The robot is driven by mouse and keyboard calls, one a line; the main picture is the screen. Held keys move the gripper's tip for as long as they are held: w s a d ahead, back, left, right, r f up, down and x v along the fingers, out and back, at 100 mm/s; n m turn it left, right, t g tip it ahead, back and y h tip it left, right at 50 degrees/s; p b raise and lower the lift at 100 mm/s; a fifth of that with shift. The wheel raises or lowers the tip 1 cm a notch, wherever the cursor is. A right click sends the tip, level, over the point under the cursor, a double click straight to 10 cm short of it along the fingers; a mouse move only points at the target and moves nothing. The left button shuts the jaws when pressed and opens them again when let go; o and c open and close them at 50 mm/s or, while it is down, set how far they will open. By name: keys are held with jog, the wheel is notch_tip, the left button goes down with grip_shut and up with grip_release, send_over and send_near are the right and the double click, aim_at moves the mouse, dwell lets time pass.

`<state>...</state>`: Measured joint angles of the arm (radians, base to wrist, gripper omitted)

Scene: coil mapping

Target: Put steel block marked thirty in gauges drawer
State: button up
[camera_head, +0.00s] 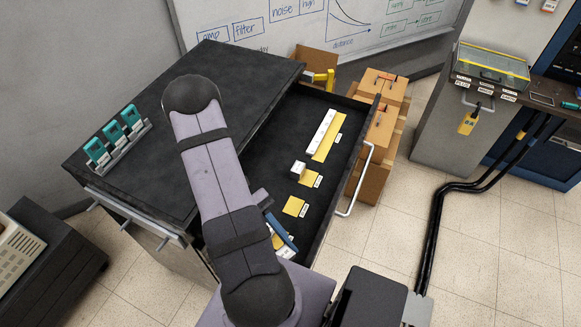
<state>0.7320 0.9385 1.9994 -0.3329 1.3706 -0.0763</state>
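The open drawer (338,172) is dark inside and slides out from the black-topped cabinet (245,85). In it, a long white block (322,132) lies along a long yellow pad (328,142). A small pale block (298,168) sits at the edge of a smaller yellow pad (310,178). Another yellow pad (294,207) is bare, and a further one (277,241) is partly hidden by my arm. White labels beside the pads are too small to read. I cannot make out a block marked thirty. My arm crosses the drawer's near left part and hides my gripper's fingers.
A rack with teal items (118,140) stands on the cabinet top. Cardboard boxes (380,125) are beyond the drawer's handle (358,182). A grey bench with a yellow-framed glass-topped case (492,65) is at the right. Black cables (440,215) run over the tiled floor.

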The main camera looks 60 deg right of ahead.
jog(key=s+d+n+h+b, duration=0.1)
jog(key=s+d+n+h, duration=0.2)
jog(key=d+n+h, duration=0.1)
jog(key=n+t+h+b, duration=0.4)
jog(key=n+t+h, duration=0.4)
jog(key=n+h, duration=0.55)
send_over(282, 205)
jog(key=shift+g, duration=0.4)
jog(key=shift+f+p, duration=0.8)
jog(key=shift+f, duration=4.6)
jog(key=shift+f, duration=0.15)
jog(key=o, duration=1.1)
